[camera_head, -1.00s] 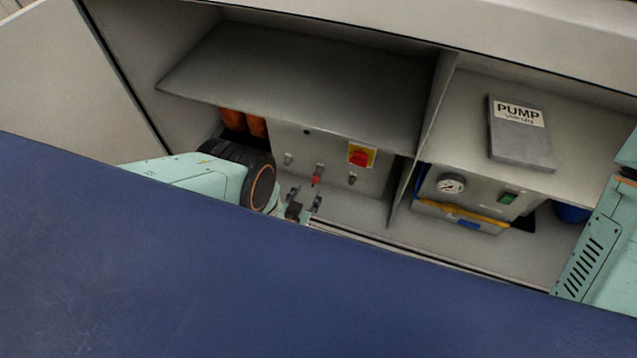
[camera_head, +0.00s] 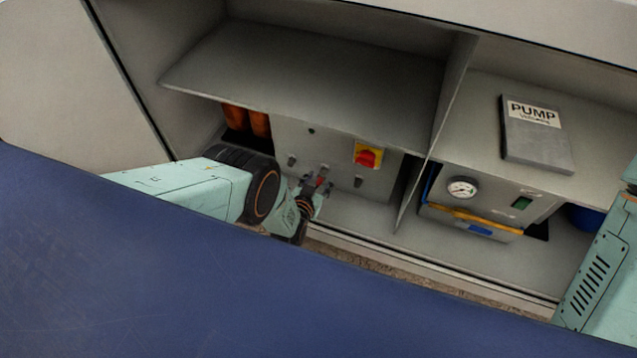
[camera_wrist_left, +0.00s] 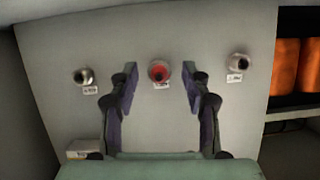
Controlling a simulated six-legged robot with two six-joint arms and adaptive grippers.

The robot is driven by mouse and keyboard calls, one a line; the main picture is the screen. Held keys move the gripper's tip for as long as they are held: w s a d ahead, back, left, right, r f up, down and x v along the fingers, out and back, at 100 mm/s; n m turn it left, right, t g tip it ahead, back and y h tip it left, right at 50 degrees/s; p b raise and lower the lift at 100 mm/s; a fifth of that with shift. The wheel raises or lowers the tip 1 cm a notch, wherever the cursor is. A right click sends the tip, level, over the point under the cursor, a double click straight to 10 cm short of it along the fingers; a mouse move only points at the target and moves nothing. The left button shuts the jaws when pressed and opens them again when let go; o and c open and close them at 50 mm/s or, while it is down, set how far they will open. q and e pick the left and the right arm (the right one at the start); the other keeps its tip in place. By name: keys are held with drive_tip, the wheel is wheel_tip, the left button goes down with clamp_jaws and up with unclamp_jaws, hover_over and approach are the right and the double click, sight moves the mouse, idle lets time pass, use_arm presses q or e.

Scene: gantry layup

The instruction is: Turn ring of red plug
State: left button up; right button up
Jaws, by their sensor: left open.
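The red plug (camera_wrist_left: 159,72) sits in the middle of a row of connectors on the grey panel (camera_wrist_left: 215,120), straight ahead in the left wrist view. In the head view the red plug (camera_head: 320,182) shows small and partly covered by the fingers. My left gripper (camera_wrist_left: 160,88) is open, one finger on each side below the plug in the wrist picture; contact cannot be told. In the head view the left gripper (camera_head: 317,187) is at the panel front. My right gripper is not in view; only part of my right arm shows at the right edge.
Silver connectors flank the plug, one left (camera_wrist_left: 84,76) and one right (camera_wrist_left: 239,62). A red-yellow switch (camera_head: 368,156) is on the panel. Orange cylinders (camera_head: 249,121) stand beside it. A shelf (camera_head: 310,80) hangs above and a divider (camera_head: 430,150) stands right. A pump unit (camera_head: 490,207) is beyond.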

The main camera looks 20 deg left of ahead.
use_arm(q)
drive_tip(key=shift+c, duration=0.3)
clamp_jaws()
idle(0.4)
drive_tip(key=n+h, duration=0.1)
drive_tip(key=n, duration=0.1)
drive_tip(key=shift+a+n+h, duration=0.15)
drive_tip(key=shift+n+h, duration=0.15)
drive_tip(key=shift+h, duration=0.1)
drive_tip(key=shift+a+n+h, duration=0.1)
drive_tip(key=shift+n+h, duration=0.7)
drive_tip(key=shift+n, duration=0.2)
drive_tip(key=shift+o, duration=0.3)
unclamp_jaws()
